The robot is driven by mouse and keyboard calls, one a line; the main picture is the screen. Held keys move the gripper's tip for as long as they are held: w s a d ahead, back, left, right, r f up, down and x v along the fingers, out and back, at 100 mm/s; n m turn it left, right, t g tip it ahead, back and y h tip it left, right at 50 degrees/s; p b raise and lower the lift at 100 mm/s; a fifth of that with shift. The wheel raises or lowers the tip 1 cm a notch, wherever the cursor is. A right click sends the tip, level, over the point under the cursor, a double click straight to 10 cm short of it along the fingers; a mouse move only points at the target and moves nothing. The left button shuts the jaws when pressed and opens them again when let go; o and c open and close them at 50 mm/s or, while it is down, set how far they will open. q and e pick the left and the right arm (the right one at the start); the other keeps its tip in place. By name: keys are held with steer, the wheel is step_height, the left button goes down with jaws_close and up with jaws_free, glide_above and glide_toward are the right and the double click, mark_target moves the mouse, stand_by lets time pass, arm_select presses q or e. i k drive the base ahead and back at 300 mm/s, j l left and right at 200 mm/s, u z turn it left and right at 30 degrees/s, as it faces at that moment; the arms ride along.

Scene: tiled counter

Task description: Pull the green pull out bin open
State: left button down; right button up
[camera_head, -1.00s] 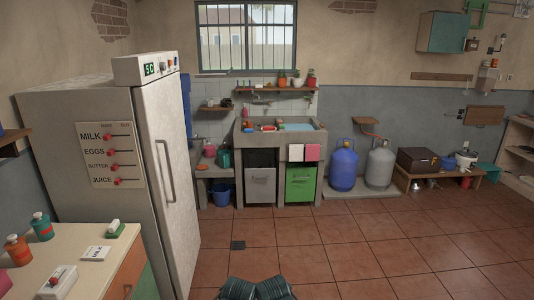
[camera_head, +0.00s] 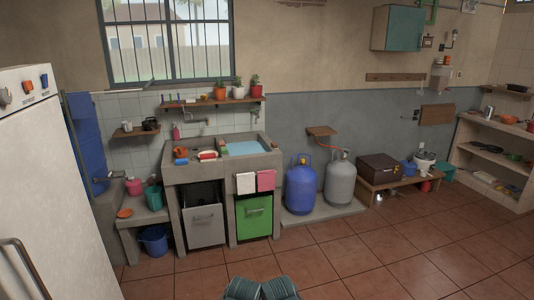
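The green pull out bin (camera_head: 254,219) sits under the right side of the concrete sink counter (camera_head: 220,165). Its front looks roughly flush in its bay, with a small handle near the top. A grey pull out bin (camera_head: 203,228) is in the bay to its left, with a dark gap above it. White and pink cloths hang on the counter edge just above the green bin. Neither of my grippers shows; only dark ribbed parts that look like mine are at the bottom middle, well short of the bin.
A blue gas cylinder (camera_head: 300,188) and a grey one (camera_head: 339,180) stand right of the sink on a low slab. A blue bucket (camera_head: 154,239) is at left. The white fridge (camera_head: 50,200) fills the left edge. The tiled floor (camera_head: 330,262) before the bins is clear.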

mark_target(249, 207)
steer(key=i+z, duration=0.4)
steer(key=i, duration=1.6)
steer(key=i+l+u, duration=0.1)
steer(key=i+u, duration=0.2)
steer(key=i, duration=0.25)
steer(key=i+l+u, duration=0.3)
steer(key=i, duration=0.25)
steer(key=i+l+u, duration=0.3)
steer(key=i, duration=0.2)
steer(key=j, duration=0.1)
